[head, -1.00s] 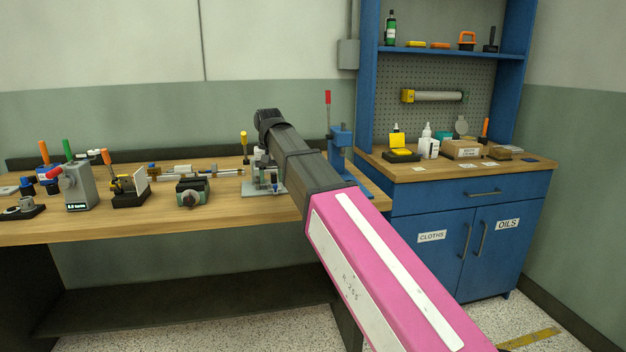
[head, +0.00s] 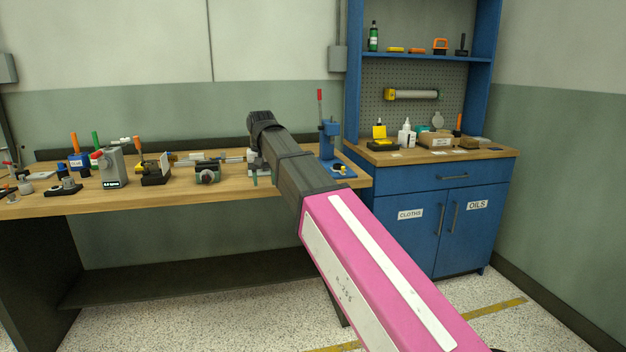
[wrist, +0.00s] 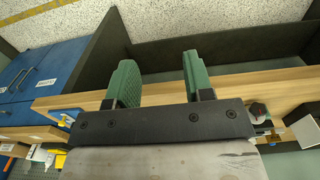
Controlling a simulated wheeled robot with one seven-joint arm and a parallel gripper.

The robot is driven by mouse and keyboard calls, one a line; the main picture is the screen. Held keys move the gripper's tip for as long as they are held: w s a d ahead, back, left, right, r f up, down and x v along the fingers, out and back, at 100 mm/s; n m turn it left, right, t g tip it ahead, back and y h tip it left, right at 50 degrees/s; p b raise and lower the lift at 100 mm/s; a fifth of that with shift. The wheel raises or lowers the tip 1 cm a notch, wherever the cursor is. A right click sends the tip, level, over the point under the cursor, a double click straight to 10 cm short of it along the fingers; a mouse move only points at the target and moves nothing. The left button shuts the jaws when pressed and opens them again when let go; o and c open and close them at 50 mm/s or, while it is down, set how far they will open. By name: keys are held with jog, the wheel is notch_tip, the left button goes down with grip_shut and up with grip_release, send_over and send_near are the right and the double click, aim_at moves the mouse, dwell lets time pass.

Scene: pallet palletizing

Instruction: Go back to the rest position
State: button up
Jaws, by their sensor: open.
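My gripper (wrist: 160,65) shows in the wrist view with its two green fingers spread apart and nothing between them. Beyond the fingers are the wooden bench edge and a dark shelf below. In the head view my pink and dark arm reaches forward over the floor toward the bench, and its far end overlaps the back of the bench.
The wooden workbench (head: 110,196) carries a grey device (head: 110,168), a small vise (head: 207,172) and a blue press (head: 329,140). A blue cabinet (head: 420,235) stands right of it. Speckled floor (head: 200,305) in front is clear, with yellow tape (head: 500,306).

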jog(key=s+d+f+m, duration=0.1)
jog(key=s+d+f, duration=0.2)
jog(key=d+f, duration=1.15)
jog(key=s+d+f+m, duration=0.1)
jog(key=s+d+f, duration=0.1)
jog(key=d+f, duration=1.2)
jog(key=s+d+f, duration=0.2)
jog(key=s+f, duration=0.2)
jog(key=f, duration=0.2)
jog(key=s+d+f, duration=0.3)
jog(key=s+f, duration=0.1)
jog(key=f, duration=0.2)
jog(key=shift+d+m, duration=0.3)
jog(key=shift+d, duration=0.05)
